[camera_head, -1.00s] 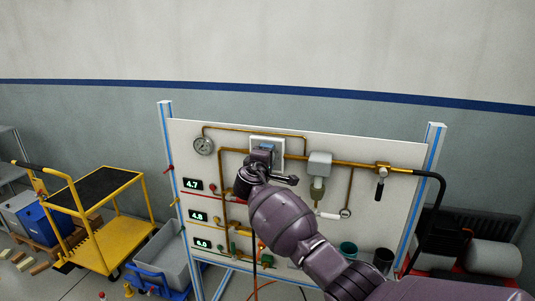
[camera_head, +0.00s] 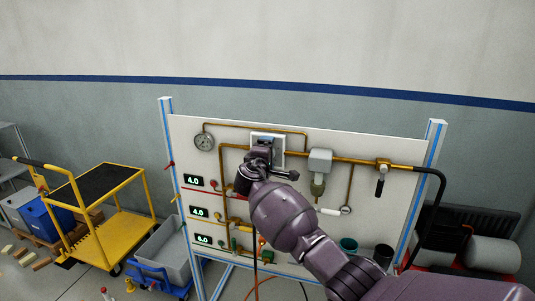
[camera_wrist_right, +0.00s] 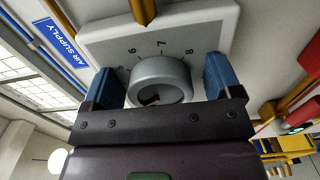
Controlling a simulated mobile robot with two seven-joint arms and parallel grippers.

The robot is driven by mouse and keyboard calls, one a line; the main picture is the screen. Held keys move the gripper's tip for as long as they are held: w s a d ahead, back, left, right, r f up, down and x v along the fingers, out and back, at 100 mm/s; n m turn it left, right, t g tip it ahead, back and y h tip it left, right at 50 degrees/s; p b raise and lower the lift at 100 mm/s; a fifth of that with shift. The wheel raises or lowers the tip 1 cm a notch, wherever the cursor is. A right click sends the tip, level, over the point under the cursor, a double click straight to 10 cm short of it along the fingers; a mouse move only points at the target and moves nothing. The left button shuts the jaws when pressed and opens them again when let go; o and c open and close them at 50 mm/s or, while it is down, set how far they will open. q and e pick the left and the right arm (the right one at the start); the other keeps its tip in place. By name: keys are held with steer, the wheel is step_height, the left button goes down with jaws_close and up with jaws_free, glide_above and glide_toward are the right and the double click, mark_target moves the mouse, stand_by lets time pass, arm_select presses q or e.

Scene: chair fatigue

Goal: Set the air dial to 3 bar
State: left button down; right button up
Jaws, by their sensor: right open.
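The air dial (camera_wrist_right: 160,82) is a round grey knob on a pale square plate (camera_wrist_right: 205,28) with printed numbers, of which 5, 6, 7 and 8 show in the right wrist view. A small dark red mark shows on its face; which number it points to is unclear. My right gripper (camera_wrist_right: 163,90) is open, with one blue finger on each side of the knob; contact is not clear. In the head view my right gripper (camera_head: 262,157) is at the plate (camera_head: 270,137) and hides the knob. My left gripper is not in view.
The white panel (camera_head: 365,215) carries a round gauge (camera_head: 204,142), brass pipes and a grey filter unit (camera_head: 319,162) right of the plate. Two upper displays (camera_head: 194,180) read 4.0. A yellow cart (camera_head: 128,233) and a grey bin (camera_head: 168,253) stand left.

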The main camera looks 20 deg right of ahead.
steer(key=v, duration=1)
steer(key=shift+s+a+b, duration=0.25)
steer(key=shift+s+b, duration=0.05)
steer(key=shift+b, duration=0.15)
